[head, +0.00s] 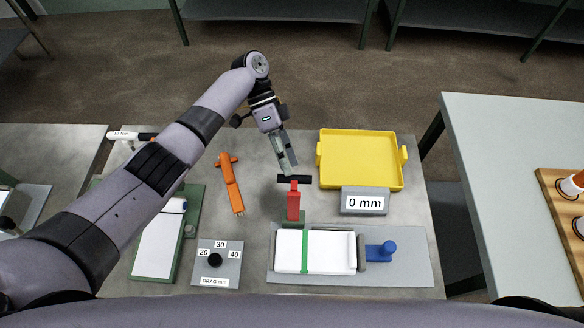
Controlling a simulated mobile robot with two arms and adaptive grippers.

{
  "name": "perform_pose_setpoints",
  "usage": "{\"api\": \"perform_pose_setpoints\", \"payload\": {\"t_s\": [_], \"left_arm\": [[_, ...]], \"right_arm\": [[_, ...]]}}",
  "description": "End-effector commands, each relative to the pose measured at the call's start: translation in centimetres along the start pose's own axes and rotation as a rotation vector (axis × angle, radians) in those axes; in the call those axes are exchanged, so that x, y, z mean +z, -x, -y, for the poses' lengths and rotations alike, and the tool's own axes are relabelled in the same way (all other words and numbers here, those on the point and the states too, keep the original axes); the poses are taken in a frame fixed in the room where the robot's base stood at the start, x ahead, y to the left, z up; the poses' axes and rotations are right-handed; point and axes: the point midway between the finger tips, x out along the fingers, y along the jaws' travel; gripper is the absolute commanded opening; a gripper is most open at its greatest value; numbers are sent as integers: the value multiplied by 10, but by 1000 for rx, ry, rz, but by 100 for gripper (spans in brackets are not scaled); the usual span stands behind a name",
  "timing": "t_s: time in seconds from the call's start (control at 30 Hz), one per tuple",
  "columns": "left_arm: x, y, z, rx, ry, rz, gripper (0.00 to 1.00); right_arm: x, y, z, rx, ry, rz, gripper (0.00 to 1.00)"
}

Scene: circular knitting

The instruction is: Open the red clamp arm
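The red clamp arm (293,206) stands at the back edge of a grey fixture plate (405,270), with a black crossbar handle (301,179) on its top end. Its base is beside a green strap (305,250) that crosses a white block (335,250). My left gripper (288,169) points down, with its fingertips right at or just behind the black handle. Its fingers look close together, and I cannot tell whether they touch or hold the handle. My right gripper is not in view.
A yellow tray (361,187) and a "0 mm" display (364,202) stand right of the clamp. An orange tool (231,182), a drag dial (215,260) and a green board (139,265) lie left.

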Motion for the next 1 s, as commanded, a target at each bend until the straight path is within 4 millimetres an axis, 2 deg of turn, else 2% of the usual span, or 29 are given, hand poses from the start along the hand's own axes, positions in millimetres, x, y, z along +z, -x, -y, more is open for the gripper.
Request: {"api": "perform_pose_setpoints", "payload": {"t_s": [0.03, 0.2, 0.4, 0.6, 1.0], "left_arm": [[-1, 16, 0, -6, -1, -2, 38], [-3, 54, -4, -5, -6, -2, 38], [-5, 81, -6, -2, -12, -3, 38], [-6, 90, -8, -1, -13, -6, 38], [-6, 90, -8, 0, -15, -7, 38]], "right_arm": [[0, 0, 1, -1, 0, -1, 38], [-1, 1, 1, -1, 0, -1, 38], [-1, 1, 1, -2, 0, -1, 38], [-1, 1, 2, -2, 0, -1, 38], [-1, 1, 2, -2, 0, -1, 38]]}}
